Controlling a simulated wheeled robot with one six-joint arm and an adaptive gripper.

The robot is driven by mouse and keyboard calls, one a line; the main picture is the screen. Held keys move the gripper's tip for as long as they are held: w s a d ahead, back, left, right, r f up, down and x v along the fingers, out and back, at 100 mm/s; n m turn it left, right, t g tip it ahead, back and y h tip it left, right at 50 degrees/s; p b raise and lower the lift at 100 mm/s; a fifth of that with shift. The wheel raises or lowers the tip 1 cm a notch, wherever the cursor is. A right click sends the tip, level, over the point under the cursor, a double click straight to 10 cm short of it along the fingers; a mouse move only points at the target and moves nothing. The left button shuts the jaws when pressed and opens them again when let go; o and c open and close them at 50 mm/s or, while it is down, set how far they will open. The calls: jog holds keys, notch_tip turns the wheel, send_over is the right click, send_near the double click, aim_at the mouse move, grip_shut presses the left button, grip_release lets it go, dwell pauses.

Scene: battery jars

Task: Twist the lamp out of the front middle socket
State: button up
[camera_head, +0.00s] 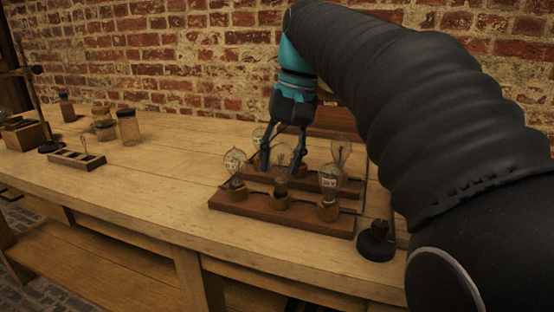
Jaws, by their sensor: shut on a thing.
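The front middle lamp (282,156) is a clear glass bulb, upright above the front middle socket (281,201) of the wooden lamp board (250,204). My gripper (283,164) points down from above, its two fingers on either side of this bulb and shut on it. The bulb sits a little higher than its neighbours; I cannot tell whether its base still touches the socket. A front left lamp (235,161) and a front right lamp (330,177) stand upright in their sockets.
Behind stand a back left lamp (258,137) and a back right lamp (340,150), close to my fingers. A dark round object (376,243) is right of the board. Jars (128,126) and a small rack (77,160) stand left. The bench middle is clear.

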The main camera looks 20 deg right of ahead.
jog(key=shift+r, duration=0.15)
jog(key=shift+r, duration=2.4)
